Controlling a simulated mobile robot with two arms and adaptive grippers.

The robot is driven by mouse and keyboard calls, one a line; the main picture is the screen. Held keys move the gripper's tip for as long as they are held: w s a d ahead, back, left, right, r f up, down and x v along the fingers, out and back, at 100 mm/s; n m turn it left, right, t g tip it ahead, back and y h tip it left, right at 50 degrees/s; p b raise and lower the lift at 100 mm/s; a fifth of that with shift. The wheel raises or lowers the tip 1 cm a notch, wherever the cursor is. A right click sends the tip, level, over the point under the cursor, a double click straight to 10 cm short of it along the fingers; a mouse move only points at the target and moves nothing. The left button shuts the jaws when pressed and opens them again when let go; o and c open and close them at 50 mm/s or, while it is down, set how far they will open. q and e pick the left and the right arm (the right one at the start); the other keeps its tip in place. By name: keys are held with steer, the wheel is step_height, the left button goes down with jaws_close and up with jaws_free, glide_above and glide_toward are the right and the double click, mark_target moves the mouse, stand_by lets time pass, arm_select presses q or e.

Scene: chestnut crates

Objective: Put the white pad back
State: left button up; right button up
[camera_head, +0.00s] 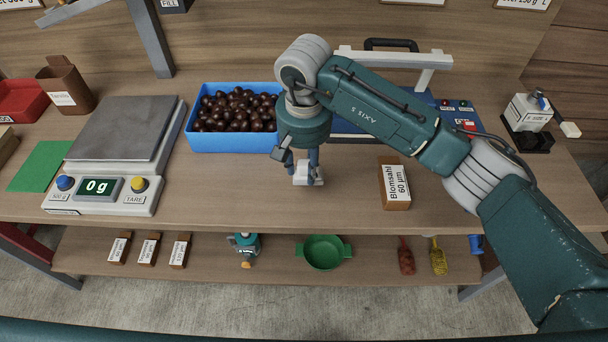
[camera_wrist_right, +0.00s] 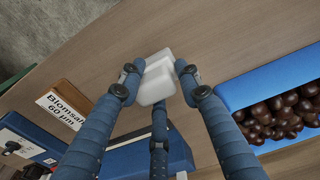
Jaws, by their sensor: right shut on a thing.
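The white pad (camera_head: 308,176) is a small pale block under my right gripper (camera_head: 306,166), above the middle of the bench. In the right wrist view the white pad (camera_wrist_right: 155,82) sits between the blue finger tips of the gripper (camera_wrist_right: 158,78), which is shut on it. The fingers hide part of the pad. Whether its underside touches the bench is hard to tell. My left gripper is in neither view.
A blue crate of chestnuts (camera_head: 226,146) is just left of the gripper. A scale (camera_head: 98,200) reading 0 g stands further left. A Blomsahl box (camera_head: 394,188) is to the right. A white-and-black device (camera_head: 527,138) stands far right. The front middle of the bench is clear.

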mark_target(304, 180)
steer(key=shift+f, duration=0.8)
step_height(304, 180, down, 4)
steer(key=shift+r+p, duration=0.15)
steer(key=shift+p, duration=0.45)
steer(key=shift+f, duration=0.25)
steer(key=o, duration=1.1)
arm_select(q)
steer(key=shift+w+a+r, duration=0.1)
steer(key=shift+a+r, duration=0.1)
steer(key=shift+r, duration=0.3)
arm_select(e)
steer(key=shift+r, duration=0.1)
